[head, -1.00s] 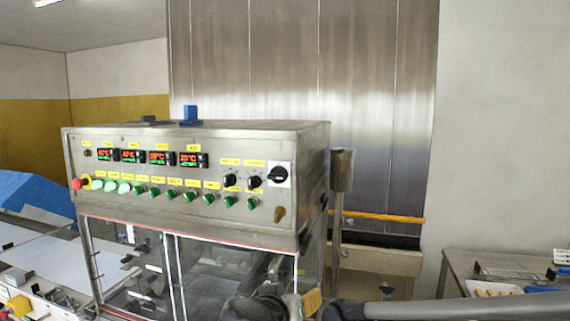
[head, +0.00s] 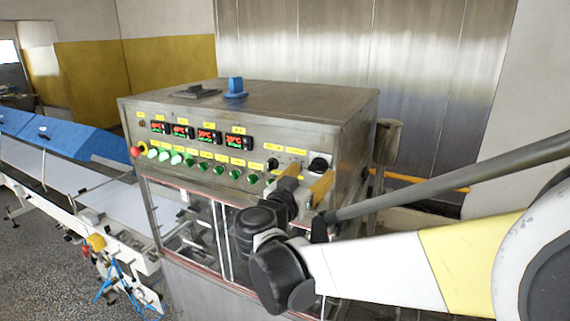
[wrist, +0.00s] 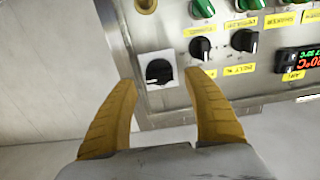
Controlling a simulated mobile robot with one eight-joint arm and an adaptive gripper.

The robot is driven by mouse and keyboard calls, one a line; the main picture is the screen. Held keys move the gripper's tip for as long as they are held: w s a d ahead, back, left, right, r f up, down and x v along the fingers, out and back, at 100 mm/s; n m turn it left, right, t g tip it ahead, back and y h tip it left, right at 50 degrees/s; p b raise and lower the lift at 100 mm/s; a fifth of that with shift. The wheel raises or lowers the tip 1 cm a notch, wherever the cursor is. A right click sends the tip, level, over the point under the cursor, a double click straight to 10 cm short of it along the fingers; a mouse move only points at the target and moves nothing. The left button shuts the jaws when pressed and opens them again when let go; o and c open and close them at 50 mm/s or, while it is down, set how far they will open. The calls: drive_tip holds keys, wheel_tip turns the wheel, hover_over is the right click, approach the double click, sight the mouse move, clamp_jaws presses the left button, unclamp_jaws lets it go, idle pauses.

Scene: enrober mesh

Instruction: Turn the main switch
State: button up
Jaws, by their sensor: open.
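The main switch is a black rotary knob on a white square plate at the panel's right end, in the head view (head: 319,163). In the wrist view, where the panel appears upside down, the switch (wrist: 159,72) lies between and just beyond the yellow fingertips. My gripper (head: 304,182) is open and empty in front of the panel's right part; it also shows in the wrist view (wrist: 162,82). I cannot tell the exact gap between fingertips and knob. My fingers and wrist hide part of the panel's lower right in the head view.
The steel cabinet (head: 350,125) carries temperature displays (head: 208,136), green buttons (head: 203,167) and a red emergency stop (head: 137,151). Two smaller black knobs (wrist: 200,48) (wrist: 244,40) sit beside the switch. A conveyor with a blue cover (head: 85,139) stands left.

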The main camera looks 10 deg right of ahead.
sight(315, 170)
drive_tip(key=shift+x, duration=1.6)
drive_tip(key=c, duration=1.1)
drive_tip(key=shift+c, duration=0.3)
